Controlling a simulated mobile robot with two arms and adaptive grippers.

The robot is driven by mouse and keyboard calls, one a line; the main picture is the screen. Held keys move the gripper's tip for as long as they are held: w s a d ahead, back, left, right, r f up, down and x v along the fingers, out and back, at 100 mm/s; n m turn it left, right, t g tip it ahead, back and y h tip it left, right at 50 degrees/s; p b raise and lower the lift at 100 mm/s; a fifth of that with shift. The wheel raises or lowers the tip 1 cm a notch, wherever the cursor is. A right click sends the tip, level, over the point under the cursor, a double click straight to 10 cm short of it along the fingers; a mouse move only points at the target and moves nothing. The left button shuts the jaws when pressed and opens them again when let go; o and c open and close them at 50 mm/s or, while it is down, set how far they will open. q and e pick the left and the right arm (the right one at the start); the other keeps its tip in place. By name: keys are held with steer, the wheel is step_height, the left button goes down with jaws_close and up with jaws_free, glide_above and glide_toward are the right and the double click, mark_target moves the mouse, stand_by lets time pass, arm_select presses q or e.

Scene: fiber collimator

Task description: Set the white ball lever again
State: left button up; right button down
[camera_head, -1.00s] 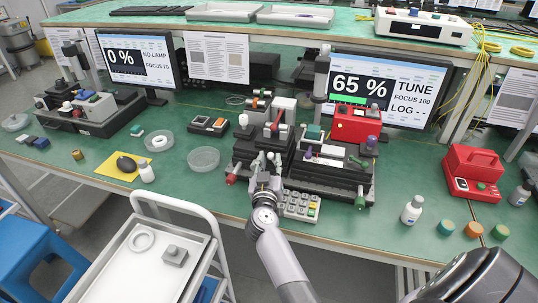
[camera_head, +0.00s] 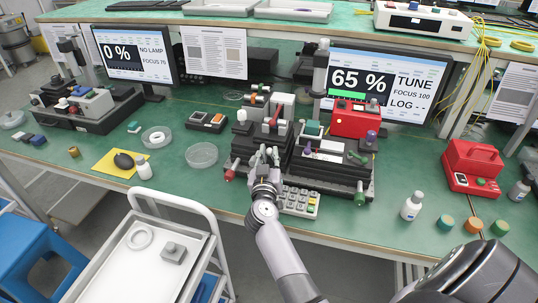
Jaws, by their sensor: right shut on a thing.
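My right gripper (camera_head: 264,158) reaches in from the bottom to the front of the dark left-hand stage (camera_head: 245,146) of the middle bench setup. Its fingers point away from me and are shut on a small part at the stage's front, most likely the white ball lever; the fingers hide most of it, so its angle cannot be told. A white round-topped knob (camera_head: 242,116) stands free at the stage's left. A red lever (camera_head: 275,117) stands behind the fingers. My left gripper is not in view.
The second stage (camera_head: 330,175) with the red box (camera_head: 355,121) stands close on the right. A keypad (camera_head: 300,202) lies right beside my wrist. The right screen (camera_head: 385,88) reads 65 %, TUNE; the left screen (camera_head: 133,55) reads 0 %, NO LAMP. A white cart (camera_head: 125,275) stands in front.

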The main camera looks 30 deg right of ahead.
steer(key=shift+d+m, duration=0.1)
steer(key=shift+m, duration=0.2)
steer(key=m, duration=0.1)
steer(key=s+m+p, duration=0.1)
steer(key=m, duration=0.1)
steer(key=d+m+h, duration=0.1)
steer(key=shift+s+r+t, duration=0.25)
steer(key=shift+t, duration=0.05)
steer(key=m, duration=0.3)
steer(key=shift+s+d+f+h, duration=0.1)
steer(key=shift+s+d+h, duration=0.3)
steer(key=shift+s+d+f+m+h+b, duration=0.15)
steer(key=shift+s+d+m+b, duration=0.1)
steer(key=shift+m, duration=0.65)
steer(key=shift+s+d+f+m+h+b, duration=0.1)
steer(key=shift+s+m+h+b, duration=0.15)
steer(key=shift+m, duration=0.65)
steer(key=shift+s+d+f+m+h+b, duration=0.1)
steer(key=shift+d+m+b, duration=0.15)
steer(key=shift+m, duration=0.65)
steer(key=c, duration=1.7)
jaws_free()
